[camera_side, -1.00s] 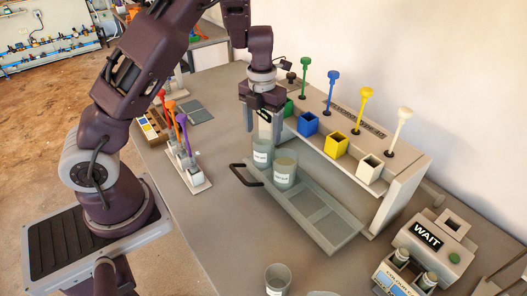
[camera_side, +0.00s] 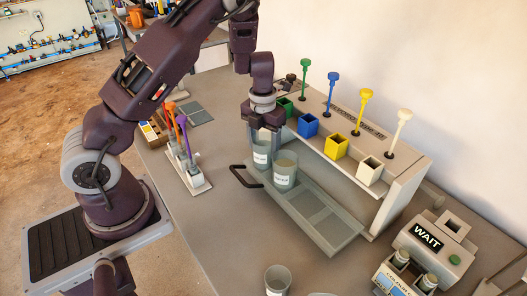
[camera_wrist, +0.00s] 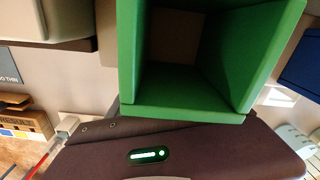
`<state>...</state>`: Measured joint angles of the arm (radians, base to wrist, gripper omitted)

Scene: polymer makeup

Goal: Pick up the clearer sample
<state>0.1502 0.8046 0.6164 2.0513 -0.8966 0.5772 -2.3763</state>
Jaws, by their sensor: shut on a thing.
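Two translucent, labelled sample cups stand close together at the far end of the grey tray (camera_side: 345,236). My gripper (camera_side: 264,143) is shut on the rear-left cup (camera_side: 261,158), with its fingers at the cup's upper part. The cup is upright, and I cannot tell any gap between it and the tray. The front-right cup (camera_side: 285,174) stands upright just beside it. I cannot tell from their contents which is clearer. The wrist view shows no cup; a green open box fills much of it.
A rack behind the tray carries the green box (camera_wrist: 185,105), blue box (camera_side: 307,125), yellow box (camera_side: 336,146) and white box (camera_side: 369,170), with upright coloured-knob tools. Another cup (camera_side: 277,280) stands at the front. A machine reading WAIT (camera_side: 428,237) is at right.

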